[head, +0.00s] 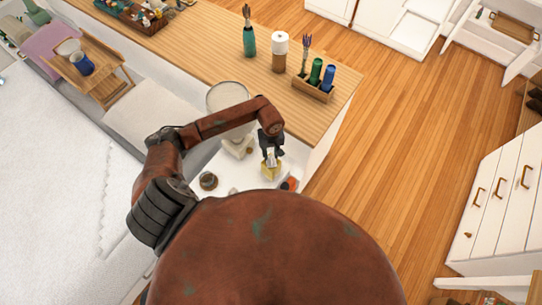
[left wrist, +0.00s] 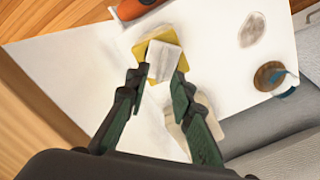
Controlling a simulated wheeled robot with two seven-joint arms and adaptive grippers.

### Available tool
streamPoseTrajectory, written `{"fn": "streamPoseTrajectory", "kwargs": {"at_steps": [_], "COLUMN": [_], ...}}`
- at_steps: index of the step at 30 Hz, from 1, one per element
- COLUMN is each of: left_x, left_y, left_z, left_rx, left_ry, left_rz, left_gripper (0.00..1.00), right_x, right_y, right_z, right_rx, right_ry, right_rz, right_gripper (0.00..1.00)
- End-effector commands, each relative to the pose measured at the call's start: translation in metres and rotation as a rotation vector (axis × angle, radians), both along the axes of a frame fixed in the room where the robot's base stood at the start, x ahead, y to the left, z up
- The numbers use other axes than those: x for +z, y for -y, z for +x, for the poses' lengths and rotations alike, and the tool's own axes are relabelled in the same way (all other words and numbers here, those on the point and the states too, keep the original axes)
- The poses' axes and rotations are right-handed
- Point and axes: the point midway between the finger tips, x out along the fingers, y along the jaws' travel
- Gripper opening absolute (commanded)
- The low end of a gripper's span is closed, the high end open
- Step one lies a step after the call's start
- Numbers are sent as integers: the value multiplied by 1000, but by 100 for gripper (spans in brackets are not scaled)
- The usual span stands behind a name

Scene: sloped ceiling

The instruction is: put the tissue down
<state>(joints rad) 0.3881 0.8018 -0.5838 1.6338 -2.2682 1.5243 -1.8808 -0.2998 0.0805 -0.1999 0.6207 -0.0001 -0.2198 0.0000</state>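My left gripper (head: 271,153) is over the small white table (head: 232,183). The tissue (head: 271,158) is a small white piece between its fingertips, just above a yellow block-like thing (head: 271,171). In the left wrist view the fingers (left wrist: 158,78) close in on both sides of the white tissue (left wrist: 164,60). The yellow thing (left wrist: 141,50) shows behind and around it. I cannot tell whether the tissue touches the yellow thing. My right gripper is not in view.
A wooden counter (head: 210,50) holds bottles (head: 316,72). Bare white tabletop (left wrist: 80,75) lies left of the gripper.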

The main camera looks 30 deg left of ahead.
Motion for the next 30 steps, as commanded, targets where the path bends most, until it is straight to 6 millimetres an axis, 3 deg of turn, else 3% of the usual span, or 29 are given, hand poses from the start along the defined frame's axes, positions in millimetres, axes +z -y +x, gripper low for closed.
{"fn": "streamPoseTrajectory", "kwargs": {"at_steps": [6, 13, 18, 30], "left_x": [47, 85, 97, 99], "left_y": [-1, 0, 0, 0], "left_z": [1, 0, 0, -1], "left_rx": [-2, 0, -1, 0], "left_ry": [4, 2, 0, -1], "left_rz": [2, 1, 0, -1], "left_gripper": [22, 22, 22, 22], "right_x": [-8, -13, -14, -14], "right_y": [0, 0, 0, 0], "right_z": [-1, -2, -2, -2], "right_rx": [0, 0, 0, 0], "right_ry": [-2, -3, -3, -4], "right_rz": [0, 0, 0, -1], "right_gripper": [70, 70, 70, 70]}}
